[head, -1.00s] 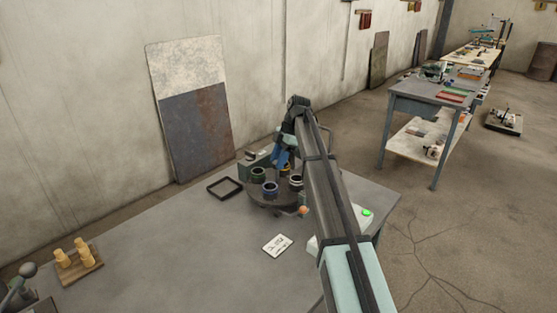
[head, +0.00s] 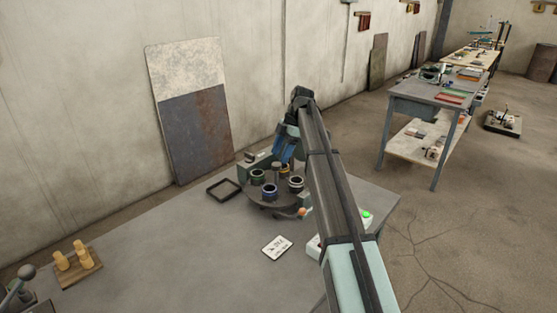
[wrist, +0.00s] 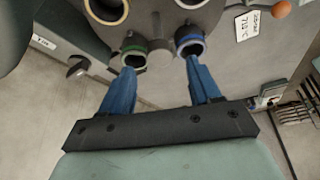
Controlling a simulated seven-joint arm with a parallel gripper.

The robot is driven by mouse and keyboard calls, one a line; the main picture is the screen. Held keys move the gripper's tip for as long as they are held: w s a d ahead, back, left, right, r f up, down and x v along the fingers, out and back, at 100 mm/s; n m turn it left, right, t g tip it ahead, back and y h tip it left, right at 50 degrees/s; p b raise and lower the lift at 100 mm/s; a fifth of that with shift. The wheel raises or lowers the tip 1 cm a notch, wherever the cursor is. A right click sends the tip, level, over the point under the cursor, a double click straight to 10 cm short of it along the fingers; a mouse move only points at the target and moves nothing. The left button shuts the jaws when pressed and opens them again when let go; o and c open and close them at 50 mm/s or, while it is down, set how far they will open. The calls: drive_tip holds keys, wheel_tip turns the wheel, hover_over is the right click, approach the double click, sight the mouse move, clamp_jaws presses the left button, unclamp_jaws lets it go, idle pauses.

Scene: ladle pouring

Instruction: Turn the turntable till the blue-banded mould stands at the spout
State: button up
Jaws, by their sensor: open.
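The turntable (head: 262,206) is a dark round disc carrying several ring-shaped moulds. The blue-banded mould (head: 269,191) stands at its front left, with the green-banded mould (head: 257,176) behind it. A pale-rimmed mould (head: 296,183) stands at the right. In the wrist view the blue-banded mould (wrist: 189,40) is by my right fingertip and the green-banded one (wrist: 134,54) by my left. My gripper (wrist: 161,66) is open and empty, its blue fingers apart over the turntable's edge. Contact cannot be told. My arm covers part of the turntable's right side. I cannot make out the spout clearly.
An empty black frame (head: 222,189) lies left of the turntable. A white card (head: 277,247) lies in front. A box with a green button (head: 366,217) is at the right. A wooden rack with pegs (head: 77,262) stands at the front left. The table's middle left is clear.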

drive_tip(key=v, duration=0.8)
drive_tip(key=shift+d+r, duration=0.1)
